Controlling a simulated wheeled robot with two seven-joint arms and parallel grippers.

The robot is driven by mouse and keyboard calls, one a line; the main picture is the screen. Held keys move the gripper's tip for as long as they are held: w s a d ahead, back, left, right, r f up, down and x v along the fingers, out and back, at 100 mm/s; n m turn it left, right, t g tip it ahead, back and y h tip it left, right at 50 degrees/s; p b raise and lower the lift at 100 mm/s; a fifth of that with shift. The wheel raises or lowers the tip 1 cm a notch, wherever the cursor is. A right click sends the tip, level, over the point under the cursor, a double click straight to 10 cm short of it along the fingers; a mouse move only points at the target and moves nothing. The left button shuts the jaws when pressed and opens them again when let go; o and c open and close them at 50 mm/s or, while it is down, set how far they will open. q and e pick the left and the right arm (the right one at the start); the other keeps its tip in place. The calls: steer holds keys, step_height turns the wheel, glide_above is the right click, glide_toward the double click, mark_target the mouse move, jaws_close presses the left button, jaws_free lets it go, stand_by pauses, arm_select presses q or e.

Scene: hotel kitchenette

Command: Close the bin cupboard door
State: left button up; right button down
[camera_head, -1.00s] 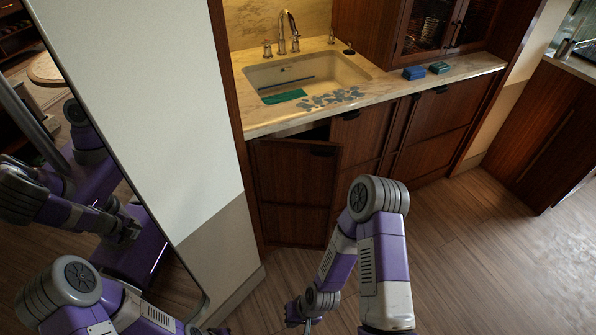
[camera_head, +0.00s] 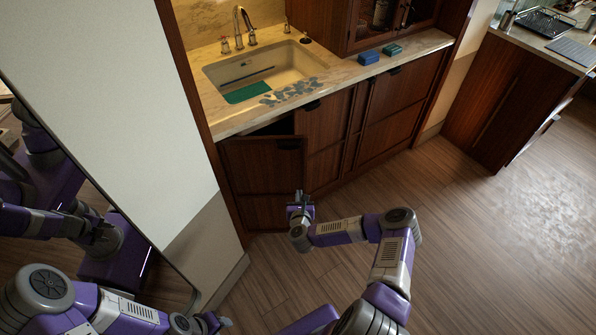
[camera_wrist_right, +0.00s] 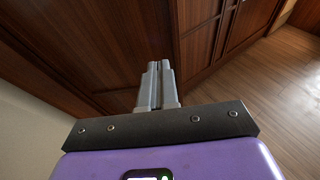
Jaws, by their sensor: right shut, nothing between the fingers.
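The bin cupboard door (camera_head: 262,170) is the dark wood door under the sink at the left end of the counter. It stands ajar, with a dark gap (camera_head: 275,128) above it. Its dark handle (camera_head: 289,145) is near its top right corner. My right gripper (camera_head: 300,197) is shut and empty, in front of the door's lower right part; I cannot tell if it touches. In the right wrist view the closed fingers (camera_wrist_right: 158,66) point toward the door panel (camera_wrist_right: 105,45). My left gripper (camera_head: 213,322) is low at the bottom edge, its jaws unclear.
A pale wall (camera_head: 140,110) with a mirror (camera_head: 60,160) stands left of the cupboards. The counter (camera_head: 335,75) holds a sink (camera_head: 258,70), a blue box (camera_head: 368,57) and a green box (camera_head: 392,49). Wood floor (camera_head: 470,230) to the right is clear.

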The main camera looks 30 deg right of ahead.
steer(key=b, duration=0.2)
glide_toward(298, 168)
steer(key=x, duration=0.4)
steer(key=shift+w+f, duration=0.25)
steer(key=shift+f, duration=0.25)
arm_select(q)
steer(key=shift+f+b, duration=0.35)
steer(key=shift+f, duration=1.05)
arm_select(e)
steer(key=shift+w+d, duration=0.45)
steer(key=shift+w, duration=0.4)
